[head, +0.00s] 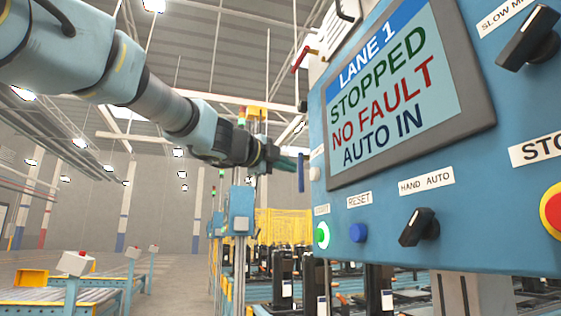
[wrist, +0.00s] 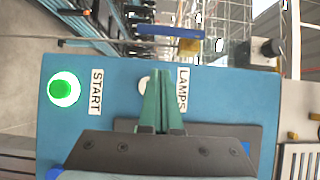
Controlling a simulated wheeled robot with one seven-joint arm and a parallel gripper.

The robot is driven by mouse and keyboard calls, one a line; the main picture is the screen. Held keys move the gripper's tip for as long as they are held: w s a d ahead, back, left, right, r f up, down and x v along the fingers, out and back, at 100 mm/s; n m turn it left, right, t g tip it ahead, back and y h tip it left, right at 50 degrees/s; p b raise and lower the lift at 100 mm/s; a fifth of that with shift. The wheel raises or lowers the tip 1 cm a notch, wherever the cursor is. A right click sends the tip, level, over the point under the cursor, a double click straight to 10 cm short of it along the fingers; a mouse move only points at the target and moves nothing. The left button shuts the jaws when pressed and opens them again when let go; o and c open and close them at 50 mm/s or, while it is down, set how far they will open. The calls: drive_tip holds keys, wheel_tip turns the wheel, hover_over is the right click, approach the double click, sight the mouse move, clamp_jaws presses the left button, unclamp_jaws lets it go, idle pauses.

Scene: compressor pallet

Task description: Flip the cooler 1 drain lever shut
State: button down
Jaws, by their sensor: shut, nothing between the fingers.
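No label in view names a cooler 1 drain lever. A blue lever handle (head: 301,172) hangs upright beside the left edge of the blue control panel. In the wrist view a blue handle (wrist: 170,32) lies across the top, by a yellow valve-like body (wrist: 190,46). My gripper (head: 292,161) is just left of the blue handle in the head view; any gap in depth is unclear. In the wrist view my gripper's green fingers (wrist: 162,103) are together and empty, in front of the panel by the LAMPS label, apart from the blue handle.
The control panel (head: 480,185) fills the right side, with a screen reading STOPPED (head: 400,90), a green START button (wrist: 64,90), a blue RESET button (head: 357,232) and black selector knobs. A red lever (head: 304,58) stands at the panel's upper left. Conveyors lie lower left.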

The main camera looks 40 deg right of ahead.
sight(300, 170)
drive_tip(key=w+d+p, duration=0.1)
drive_tip(key=w+d, duration=0.3)
drive_tip(key=d, duration=0.2)
drive_tip(key=shift+w+d+p, duration=0.2)
drive_tip(key=shift+d+p, duration=0.2)
drive_tip(key=shift+f, duration=0.1)
drive_tip(key=shift+w+f+b, duration=0.1)
drive_tip(key=shift+w+b, duration=0.1)
drive_tip(key=shift+b, duration=0.65)
